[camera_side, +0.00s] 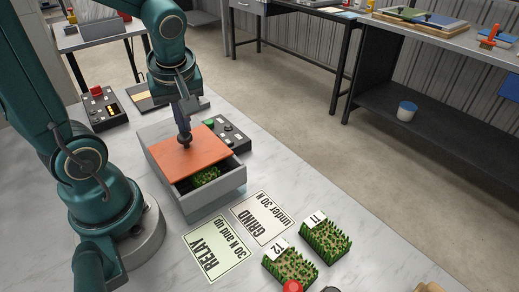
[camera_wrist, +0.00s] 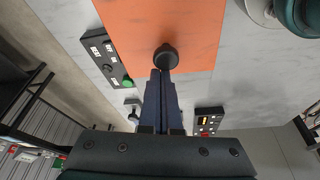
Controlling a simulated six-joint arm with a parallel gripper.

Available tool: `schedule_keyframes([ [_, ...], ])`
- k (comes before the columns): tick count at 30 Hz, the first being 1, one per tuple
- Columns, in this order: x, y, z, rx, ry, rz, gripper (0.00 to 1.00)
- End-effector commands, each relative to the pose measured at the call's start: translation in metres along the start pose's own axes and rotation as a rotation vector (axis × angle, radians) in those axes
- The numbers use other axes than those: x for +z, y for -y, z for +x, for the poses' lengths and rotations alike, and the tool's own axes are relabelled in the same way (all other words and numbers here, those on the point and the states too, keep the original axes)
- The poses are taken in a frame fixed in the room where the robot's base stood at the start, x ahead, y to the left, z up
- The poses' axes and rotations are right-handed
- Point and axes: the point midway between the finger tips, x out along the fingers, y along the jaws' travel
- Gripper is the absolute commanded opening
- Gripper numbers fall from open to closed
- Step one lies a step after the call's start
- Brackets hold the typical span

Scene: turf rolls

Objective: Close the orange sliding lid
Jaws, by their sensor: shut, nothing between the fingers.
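The orange sliding lid (camera_side: 188,152) lies on top of a grey box (camera_side: 213,196) and covers most of it. The box is open at the end nearest the side camera, where a green turf piece (camera_side: 206,177) shows inside. A dark round knob (camera_wrist: 166,57) stands on the lid. My gripper (camera_side: 184,134) is shut and empty, with its fingertips right at the knob. In the wrist view my gripper (camera_wrist: 160,75) points at the knob's edge; I cannot tell whether they touch. The lid (camera_wrist: 195,30) fills the upper middle of the wrist view.
A control box with a green button (camera_side: 228,133) stands close behind the grey box. Another control box with a red button (camera_side: 98,106) is at the back left. Two printed cards (camera_side: 218,252) and two turf pieces, T1 (camera_side: 326,241) and T2 (camera_side: 290,266), lie in front.

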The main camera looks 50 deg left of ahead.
Motion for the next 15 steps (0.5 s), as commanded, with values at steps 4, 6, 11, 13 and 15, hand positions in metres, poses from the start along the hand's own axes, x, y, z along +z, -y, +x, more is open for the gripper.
schedule_keyframes([
  [4, 0.018, -0.005, -0.006, 0.002, 0.0, 0.01, 0.0],
  [6, 0.025, -0.007, -0.009, 0.001, 0.0, 0.007, 0.0],
  [11, 0.034, -0.009, -0.012, 0.0, -0.002, 0.003, 0.0],
  [13, 0.036, -0.009, -0.013, 0.0, -0.002, 0.0, 0.0],
  [15, 0.037, -0.009, -0.013, 0.0, -0.001, -0.002, 0.0],
])
